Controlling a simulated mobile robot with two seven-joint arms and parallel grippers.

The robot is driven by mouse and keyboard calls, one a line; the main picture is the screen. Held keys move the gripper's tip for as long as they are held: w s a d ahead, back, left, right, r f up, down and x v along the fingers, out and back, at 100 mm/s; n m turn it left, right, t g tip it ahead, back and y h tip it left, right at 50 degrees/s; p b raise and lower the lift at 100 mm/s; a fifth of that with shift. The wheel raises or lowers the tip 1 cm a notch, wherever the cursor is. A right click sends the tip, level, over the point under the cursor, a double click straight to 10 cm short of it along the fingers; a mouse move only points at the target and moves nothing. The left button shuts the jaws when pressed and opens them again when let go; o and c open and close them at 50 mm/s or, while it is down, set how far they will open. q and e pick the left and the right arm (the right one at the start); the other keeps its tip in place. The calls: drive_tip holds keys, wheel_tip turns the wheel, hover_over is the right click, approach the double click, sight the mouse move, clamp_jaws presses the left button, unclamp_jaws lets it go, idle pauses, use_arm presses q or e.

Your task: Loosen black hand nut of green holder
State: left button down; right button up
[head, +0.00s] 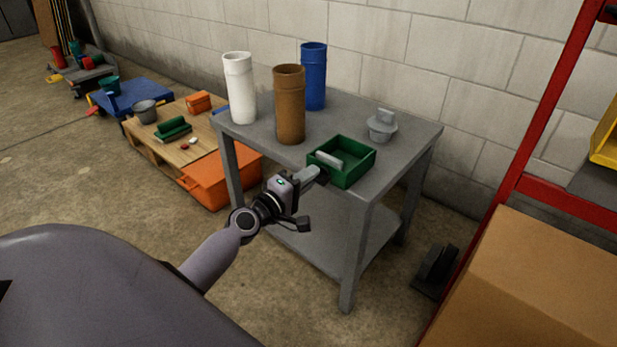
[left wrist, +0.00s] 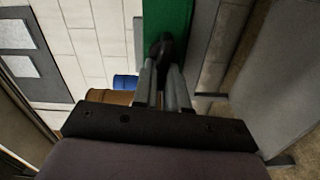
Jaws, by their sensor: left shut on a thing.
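The green holder (head: 358,178) is an open box at the front edge of the grey table (head: 405,150), with a light grey piece (head: 328,158) in it. In the left wrist view, the holder's green side (left wrist: 167,15) fills the top middle. The black hand nut (left wrist: 165,46) sticks out of that side towards me. My left gripper (head: 318,174) reaches the holder's front from the left. In the wrist view, its two grey fingers (left wrist: 163,80) are shut on the nut, one on each side. The fingers partly hide the nut. My right gripper is not in view.
White (head: 240,90), brown (head: 289,105) and blue (head: 314,75) cylinders stand on the table, left of the holder. A grey lidded piece (head: 382,126) lies behind it. A red rack (head: 540,130) and a cardboard box (head: 540,285) stand at the right.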

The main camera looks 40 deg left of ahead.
use_arm(q)
drive_tip(key=shift+n, duration=0.7)
drive_tip(key=shift+f, duration=0.1)
drive_tip(key=c, duration=1.2)
unclamp_jaws()
drive_tip(key=shift+o, duration=0.2)
drive_tip(key=s, duration=0.7)
drive_tip(key=shift+a, duration=0.35)
